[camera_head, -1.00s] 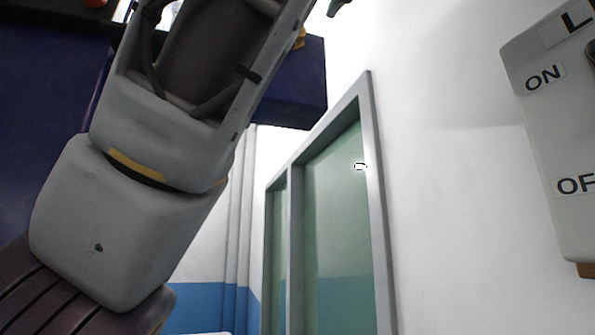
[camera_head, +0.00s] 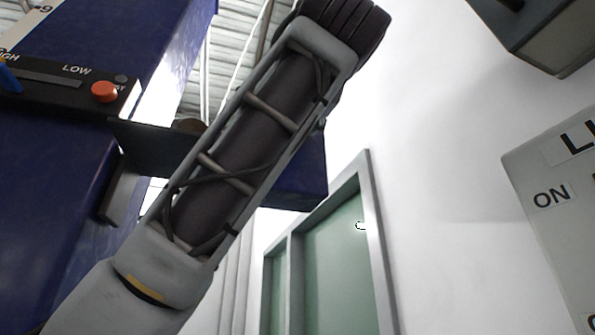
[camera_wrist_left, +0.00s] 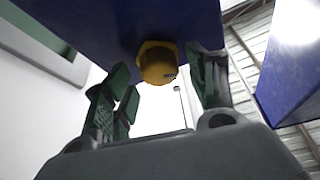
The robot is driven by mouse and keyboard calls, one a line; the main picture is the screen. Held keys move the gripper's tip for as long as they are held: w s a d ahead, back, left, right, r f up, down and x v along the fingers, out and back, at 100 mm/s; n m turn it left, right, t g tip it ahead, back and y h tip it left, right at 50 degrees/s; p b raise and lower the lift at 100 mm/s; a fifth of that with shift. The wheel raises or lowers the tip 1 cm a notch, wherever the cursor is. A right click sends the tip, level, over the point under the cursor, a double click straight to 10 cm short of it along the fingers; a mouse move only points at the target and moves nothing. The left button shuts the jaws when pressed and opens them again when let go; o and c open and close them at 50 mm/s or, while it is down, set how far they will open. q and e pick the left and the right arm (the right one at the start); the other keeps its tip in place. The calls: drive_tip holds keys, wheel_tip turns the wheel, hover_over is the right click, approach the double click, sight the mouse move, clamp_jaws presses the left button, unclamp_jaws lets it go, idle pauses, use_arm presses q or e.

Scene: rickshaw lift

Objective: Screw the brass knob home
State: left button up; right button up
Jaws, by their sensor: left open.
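The brass knob (camera_wrist_left: 157,62) sticks out from the underside of a dark blue block (camera_wrist_left: 120,22) in the left wrist view. My left gripper (camera_wrist_left: 160,88) is open below it, its green-padded fingers to either side of the knob. A gap shows between the knob and the left finger; whether the right finger touches it I cannot tell. In the head view my left arm rises from the lower left to the top and crosses the blue block (camera_head: 300,180). The knob and my left gripper's fingers cannot be made out there. My right gripper is not in view.
A blue machine (camera_head: 45,190) with a black panel and red button (camera_head: 104,92) stands left. A grey ON switch box (camera_head: 555,205) is on the right wall, with a dark grey box (camera_head: 545,35) above.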

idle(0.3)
use_arm(q)
drive_tip(key=c, duration=1)
drive_tip(key=shift+w, duration=0.1)
drive_tip(key=shift+a+m+h+b, duration=0.1)
drive_tip(key=shift+m+h+b, duration=0.35)
drive_tip(key=shift+m, duration=0.95)
drive_tip(key=o, duration=1)
drive_tip(key=shift+s, duration=0.2)
drive_tip(key=v, duration=1.1)
drive_tip(key=shift+s, duration=0.4)
drive_tip(key=shift+f, duration=0.1)
